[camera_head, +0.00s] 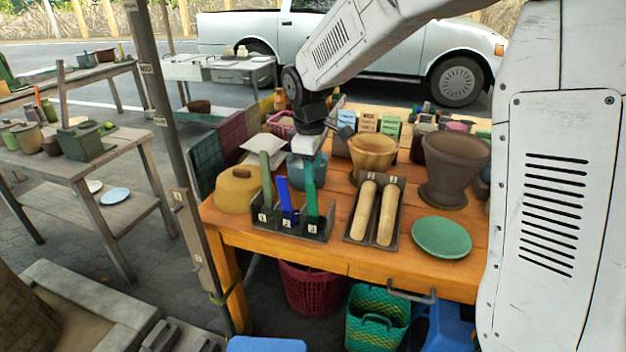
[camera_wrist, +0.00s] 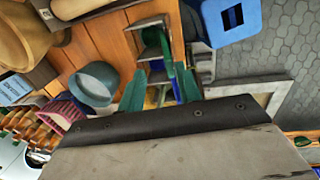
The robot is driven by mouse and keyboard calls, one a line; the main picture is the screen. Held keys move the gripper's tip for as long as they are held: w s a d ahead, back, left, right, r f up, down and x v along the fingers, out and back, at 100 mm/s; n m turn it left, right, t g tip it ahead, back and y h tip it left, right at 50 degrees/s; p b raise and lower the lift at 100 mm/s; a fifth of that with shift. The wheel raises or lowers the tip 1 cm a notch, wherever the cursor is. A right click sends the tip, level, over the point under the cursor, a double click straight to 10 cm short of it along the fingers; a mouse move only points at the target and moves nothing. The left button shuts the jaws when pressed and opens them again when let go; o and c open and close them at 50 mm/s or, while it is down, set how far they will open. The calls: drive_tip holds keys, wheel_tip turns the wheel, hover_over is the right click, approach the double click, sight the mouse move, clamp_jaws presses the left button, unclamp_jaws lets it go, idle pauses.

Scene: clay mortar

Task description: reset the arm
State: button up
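The rack holds an olive-green tool (camera_head: 266,178), a blue tool (camera_head: 285,197) and a teal-green tool (camera_head: 311,199) in numbered slots. I see nothing clearly held between the fingers. Whether a fingertip touches the right tool I cannot tell.
A blue-grey pot (camera_head: 294,170) stands close behind the gripper. A tan mortar (camera_head: 373,152), a brown mortar (camera_head: 454,165), a tray with two rollers (camera_head: 375,211) and a green plate (camera_head: 441,237) are to the right. A post (camera_head: 165,120) rises left of the table.

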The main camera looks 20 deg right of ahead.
drive_tip(key=shift+s+a+r, duration=0.1)
drive_tip(key=shift+s+r, duration=0.1)
drive_tip(key=shift+r, duration=1.05)
drive_tip(key=shift+s+m, duration=0.1)
drive_tip(key=shift+m, duration=0.2)
drive_tip(key=s+d+r+m, duration=0.1)
drive_tip(key=s+d+m, duration=0.1)
drive_tip(key=s, duration=0.9)
drive_tip(key=s+d+r+m, duration=0.2)
drive_tip(key=s+m, duration=0.2)
drive_tip(key=s, duration=0.7)
drive_tip(key=s+d+r+m+y, duration=0.1)
drive_tip(key=s+m, duration=0.3)
drive_tip(key=s, duration=0.7)
drive_tip(key=shift+s+d+r, duration=0.2)
drive_tip(key=shift+d+r, duration=0.05)
drive_tip(key=shift+d, duration=0.3)
